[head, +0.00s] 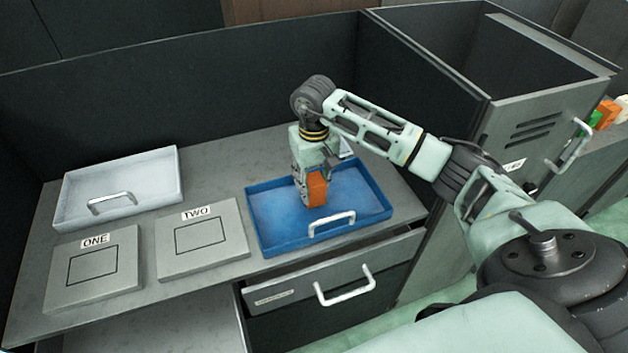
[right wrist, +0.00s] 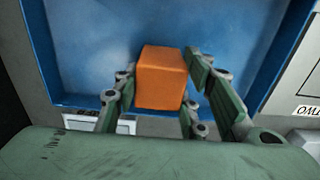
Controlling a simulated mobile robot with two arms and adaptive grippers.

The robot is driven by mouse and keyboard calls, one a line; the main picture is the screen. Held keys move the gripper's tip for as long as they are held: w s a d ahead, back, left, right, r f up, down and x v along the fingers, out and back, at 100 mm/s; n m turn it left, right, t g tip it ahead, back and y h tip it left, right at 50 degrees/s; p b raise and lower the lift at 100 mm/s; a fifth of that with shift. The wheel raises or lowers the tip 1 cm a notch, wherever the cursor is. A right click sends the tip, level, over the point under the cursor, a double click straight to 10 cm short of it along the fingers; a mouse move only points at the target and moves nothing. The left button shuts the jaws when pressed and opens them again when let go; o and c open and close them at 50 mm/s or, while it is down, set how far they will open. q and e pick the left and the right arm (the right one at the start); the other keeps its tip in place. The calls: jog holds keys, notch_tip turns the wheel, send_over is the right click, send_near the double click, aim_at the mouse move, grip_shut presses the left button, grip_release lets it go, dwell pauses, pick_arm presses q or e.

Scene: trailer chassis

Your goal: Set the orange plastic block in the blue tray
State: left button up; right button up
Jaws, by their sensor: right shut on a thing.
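The orange plastic block (head: 317,188) is between the fingers of my right gripper (head: 308,192), which is shut on it. The block also shows in the right wrist view (right wrist: 161,78), with the gripper's fingers (right wrist: 160,98) on either side of it. The block is over the inside of the blue tray (head: 372,204), whose floor fills much of the right wrist view (right wrist: 90,50). I cannot tell whether the block touches the tray floor. My left gripper is not in view.
A white tray (head: 150,175) stands at the back left of the bench. Plates labelled ONE (head: 65,290) and TWO (head: 170,258) lie left of the blue tray. A drawer (head: 285,285) is below it. A tall cabinet (head: 505,130) stands right. Several coloured blocks (head: 605,115) sit far right.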

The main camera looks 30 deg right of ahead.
jog(key=shift+f, duration=0.15)
jog(key=o, duration=1.3)
jog(key=shift+r, duration=0.35)
notch_tip(320, 180, up, 10)
jog(key=shift+r+b, duration=0.25)
jog(key=shift+b, duration=0.9)
jog(key=shift+r, duration=0.6)
